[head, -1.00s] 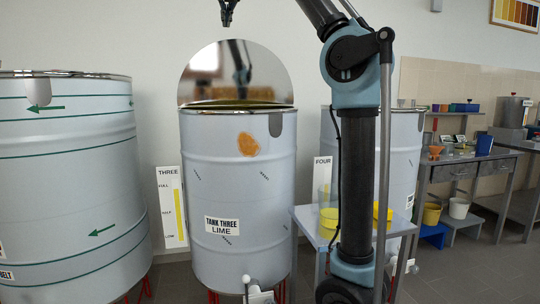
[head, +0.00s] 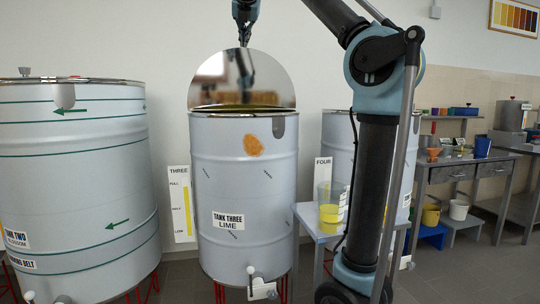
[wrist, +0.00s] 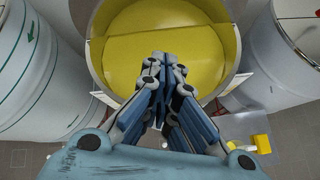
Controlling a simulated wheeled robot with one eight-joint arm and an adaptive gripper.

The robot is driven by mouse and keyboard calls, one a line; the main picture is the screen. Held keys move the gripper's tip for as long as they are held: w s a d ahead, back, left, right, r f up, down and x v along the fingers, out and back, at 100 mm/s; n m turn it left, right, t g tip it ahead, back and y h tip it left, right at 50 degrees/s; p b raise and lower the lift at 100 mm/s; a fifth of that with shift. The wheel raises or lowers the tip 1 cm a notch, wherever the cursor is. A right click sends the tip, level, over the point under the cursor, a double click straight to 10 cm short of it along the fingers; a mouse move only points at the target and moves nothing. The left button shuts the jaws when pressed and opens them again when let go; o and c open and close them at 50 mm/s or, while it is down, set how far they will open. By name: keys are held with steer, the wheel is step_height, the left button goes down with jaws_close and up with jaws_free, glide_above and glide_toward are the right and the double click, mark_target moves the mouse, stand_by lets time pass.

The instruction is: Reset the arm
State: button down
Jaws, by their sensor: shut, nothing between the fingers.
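My gripper (head: 244,38) is shut and empty. In the head view it hangs at the top of the picture, above the grey drum labelled TANK THREE LIME (head: 243,190). In the wrist view my gripper (wrist: 165,62) points down over the open tank, which holds yellow liquid (wrist: 125,45). My arm (head: 380,150) rises at the right of the head view and bends over at the top.
Tank two (head: 75,190) stands at the left. A side table (head: 318,236) with a clear, yellow-bottomed container (head: 328,212) stands at the right, partly behind my arm. A mirror-like round lid (head: 243,80) stands upright behind tank three's rim. A workbench (head: 465,160) is far right.

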steer(key=s+d+f+m+g+h, duration=0.1)
steer(key=s+d+f+m, duration=0.2)
steer(key=d+f+m, duration=0.55)
steer(key=s+d+f+m+g+h, duration=0.1)
steer(key=s+d+f+m+g, duration=0.3)
steer(key=f, duration=0.8)
steer(key=s+d+f+m+t+h, duration=0.1)
steer(key=d+f+m, duration=0.4)
steer(key=d+f, duration=0.45)
steer(key=s+d+f+m+g, duration=0.1)
steer(key=s+f+m, duration=0.4)
steer(key=f, duration=0.9)
steer(key=s+d+f+m+g+y, duration=0.1)
steer(key=s+d+f+m, duration=0.2)
steer(key=s+f+m, duration=0.3)
steer(key=s+d+f+m+g, duration=0.2)
steer(key=s+f+m, duration=0.4)
steer(key=s+f, duration=0.7)
step_height(320, 180, down, 9)
steer(key=shift+d+r+y, duration=0.15)
steer(key=shift+r+y, duration=0.05)
steer(key=shift+y, duration=0.1)
steer(key=shift+w+f, duration=0.2)
steer(key=shift+w, duration=0.3)
